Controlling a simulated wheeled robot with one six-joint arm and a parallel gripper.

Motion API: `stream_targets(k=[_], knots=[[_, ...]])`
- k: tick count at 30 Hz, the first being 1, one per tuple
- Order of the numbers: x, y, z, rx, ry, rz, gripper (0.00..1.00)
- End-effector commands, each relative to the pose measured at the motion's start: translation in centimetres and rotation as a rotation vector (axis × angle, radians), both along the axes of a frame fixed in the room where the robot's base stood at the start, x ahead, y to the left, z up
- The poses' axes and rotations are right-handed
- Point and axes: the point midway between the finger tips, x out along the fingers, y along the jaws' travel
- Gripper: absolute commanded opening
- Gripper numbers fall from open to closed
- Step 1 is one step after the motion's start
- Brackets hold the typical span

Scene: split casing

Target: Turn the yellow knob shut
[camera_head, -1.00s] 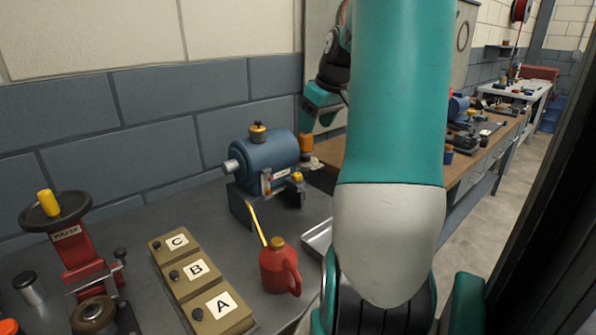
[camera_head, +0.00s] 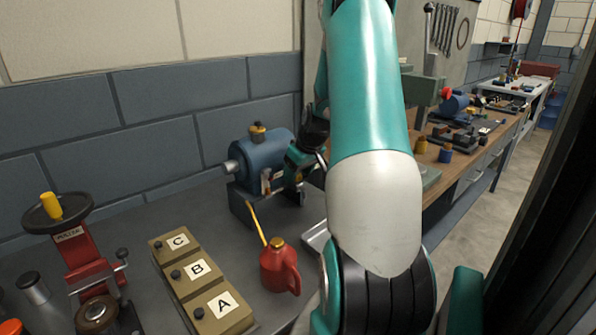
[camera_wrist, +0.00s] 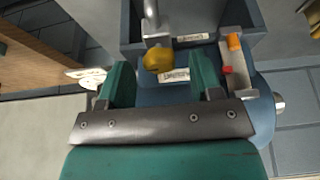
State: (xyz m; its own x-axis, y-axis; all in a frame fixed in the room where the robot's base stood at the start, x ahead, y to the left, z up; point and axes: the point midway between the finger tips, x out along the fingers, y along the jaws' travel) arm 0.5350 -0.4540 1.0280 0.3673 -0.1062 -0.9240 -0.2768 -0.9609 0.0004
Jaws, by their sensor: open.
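The blue casing (camera_head: 262,158) stands on a dark stand by the wall in the head view. In the wrist view the yellow knob (camera_wrist: 158,60) sits on a metal pipe in front of the casing's labelled side. My gripper (camera_wrist: 163,72) is open in the wrist view, with one finger on each side of the knob in the picture. Gaps show between the knob and both fingers.
A red oil can (camera_head: 279,268) with a long yellow spout stands just in front of the casing. Tan boxes A, B and C (camera_head: 197,271) and a red press (camera_head: 78,250) are to the left. A metal tray (camera_head: 316,237) lies beside my arm.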

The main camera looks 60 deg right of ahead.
Motion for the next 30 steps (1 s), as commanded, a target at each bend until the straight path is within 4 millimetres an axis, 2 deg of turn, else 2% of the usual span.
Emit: stream_targets(k=[10,15,17,25,30], knots=[[0.14,-0.04,-0.38,0.0,0.0,0.0,0.59],[0.13,-0.04,-0.36,0.0,0.0,0.0,0.2],[0.13,-0.04,-0.36,0.0,0.0,0.0,0.09],[0.2,0.09,-0.35,0.001,-0.001,-0.022,0.1],[0.22,0.1,-0.37,0.0,-0.001,-0.096,0.09]])
